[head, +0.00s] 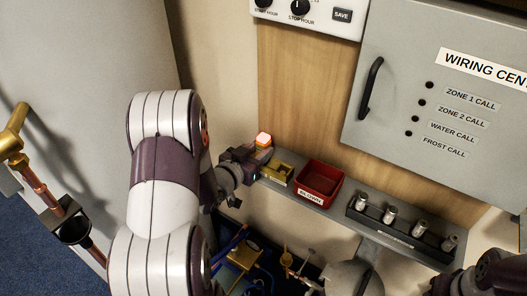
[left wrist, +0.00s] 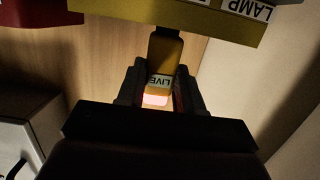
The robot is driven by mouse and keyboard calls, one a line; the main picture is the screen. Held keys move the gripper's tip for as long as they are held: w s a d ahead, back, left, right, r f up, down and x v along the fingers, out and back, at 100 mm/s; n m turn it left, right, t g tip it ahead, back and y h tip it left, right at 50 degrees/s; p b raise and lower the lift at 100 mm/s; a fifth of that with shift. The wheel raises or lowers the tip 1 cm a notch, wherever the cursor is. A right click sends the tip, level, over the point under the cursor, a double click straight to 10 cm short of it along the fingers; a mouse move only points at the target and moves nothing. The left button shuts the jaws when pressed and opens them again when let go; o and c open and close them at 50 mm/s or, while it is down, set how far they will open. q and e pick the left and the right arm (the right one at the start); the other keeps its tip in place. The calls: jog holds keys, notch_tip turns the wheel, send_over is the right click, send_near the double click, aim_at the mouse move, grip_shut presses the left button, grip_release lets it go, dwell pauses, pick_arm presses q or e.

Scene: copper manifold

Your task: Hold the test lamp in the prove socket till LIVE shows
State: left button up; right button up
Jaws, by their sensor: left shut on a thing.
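The test lamp is a small yellow body with a LIVE label and a glowing end. The lamp's dark end meets the edge of a yellow block marked LAMP (left wrist: 190,28); this block also shows on the shelf in the head view (head: 278,173). How deep the dark end sits is hidden. Part of my right gripper (head: 450,284) shows at the lower right; its jaws are unclear.
A red bin (head: 320,184) stands on the narrow shelf, right of the yellow block. A black rack (head: 405,230) with several grey cylinders is further right. The grey wiring centre cabinet (head: 400,140) hangs above. Pipes and a dark tray with parts lie below.

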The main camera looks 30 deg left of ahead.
aim_at(258, 139)
dwell(0.6)
pick_arm(q)
jog(key=shift+r+p, duration=2.1)
jog(key=shift+r, duration=0.25)
jog(key=shift+f, duration=0.1)
